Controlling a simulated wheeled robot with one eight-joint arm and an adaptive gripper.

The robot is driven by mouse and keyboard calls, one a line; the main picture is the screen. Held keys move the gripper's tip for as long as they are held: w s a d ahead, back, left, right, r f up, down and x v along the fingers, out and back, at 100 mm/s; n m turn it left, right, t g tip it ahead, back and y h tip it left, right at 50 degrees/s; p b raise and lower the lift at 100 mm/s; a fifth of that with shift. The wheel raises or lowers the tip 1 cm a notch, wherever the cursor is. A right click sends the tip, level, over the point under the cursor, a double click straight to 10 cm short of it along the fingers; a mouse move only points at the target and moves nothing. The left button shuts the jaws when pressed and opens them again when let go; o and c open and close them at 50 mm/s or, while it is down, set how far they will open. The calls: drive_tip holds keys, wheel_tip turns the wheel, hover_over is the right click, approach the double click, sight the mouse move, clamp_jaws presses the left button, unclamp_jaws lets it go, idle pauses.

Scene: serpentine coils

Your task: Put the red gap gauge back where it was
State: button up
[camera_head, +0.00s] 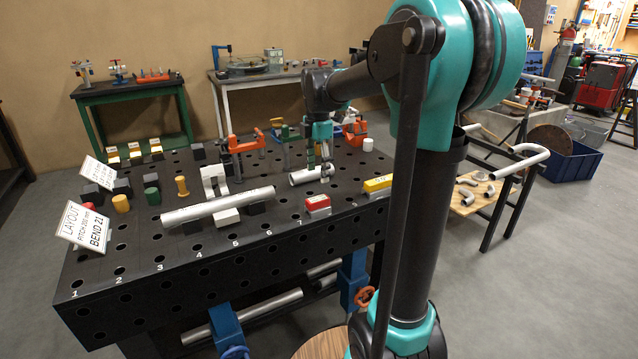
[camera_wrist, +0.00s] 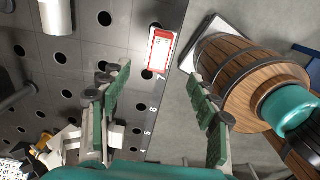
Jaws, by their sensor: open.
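The red gap gauge (camera_head: 318,202) appears as a small red block with a pale label, on a grey base near the front edge of the black table, by the number 7. In the wrist view the red gauge (camera_wrist: 160,50) lies beyond the fingertips, seen between them and apart from both. My gripper (camera_head: 326,172) is above the table, behind the gauge and close to a short silver pipe; whether they touch is unclear. In the wrist view my gripper (camera_wrist: 162,90) has its green-padded fingers spread wide with nothing between them.
A long silver pipe (camera_head: 218,206) lies across supports left of the gauge. A yellow block (camera_head: 377,184) sits to its right on the same edge. The short silver pipe (camera_head: 308,176) lies behind it. An orange clamp (camera_head: 246,145) and a white layout sign (camera_head: 82,226) stand farther left.

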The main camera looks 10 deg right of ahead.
drive_tip(key=s+d+f+m+t, duration=0.2)
drive_tip(key=s+f+m, duration=0.7)
drive_tip(key=s+m, duration=0.1)
drive_tip(key=s+d+f+m+t, duration=0.2)
drive_tip(key=s+f+m, duration=0.8)
drive_tip(key=s+m, duration=0.1)
drive_tip(key=shift+s+m, duration=0.3)
drive_tip(key=shift+s, duration=0.2)
drive_tip(key=shift+c, duration=0.6)
